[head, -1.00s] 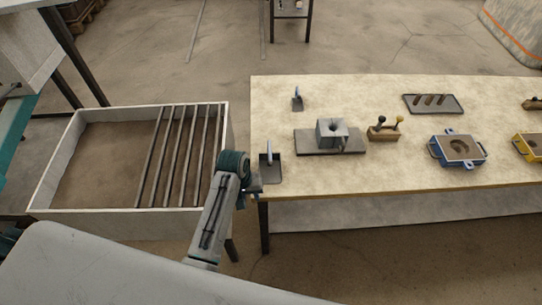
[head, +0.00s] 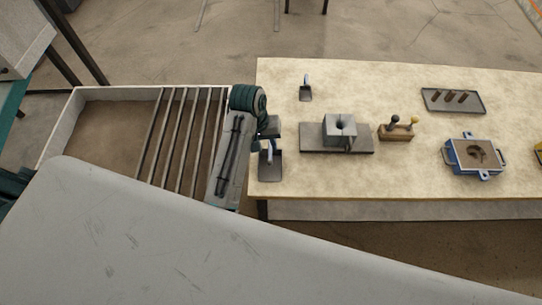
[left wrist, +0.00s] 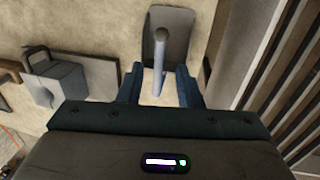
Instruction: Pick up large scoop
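The large scoop, a dark flat pan (head: 271,170) with a pale blue-grey handle, lies at the near left corner of the table. In the left wrist view its pan (left wrist: 172,24) is at the top, and its handle (left wrist: 159,65) stands out toward the camera. My left gripper (head: 268,141) is at the handle. In the left wrist view the left gripper (left wrist: 160,88) is open, with the handle between its fingers and gaps on both sides. A smaller scoop (head: 306,94) with a blue handle lies farther back. My right gripper is not in view.
A grey block on a plate (head: 340,130) stands right of the scoop. Beyond it are a wooden holder with knobs (head: 396,133), a dark tray (head: 453,101) and a blue-framed mould (head: 474,156). A barred sand bin (head: 108,133) adjoins the table's left side.

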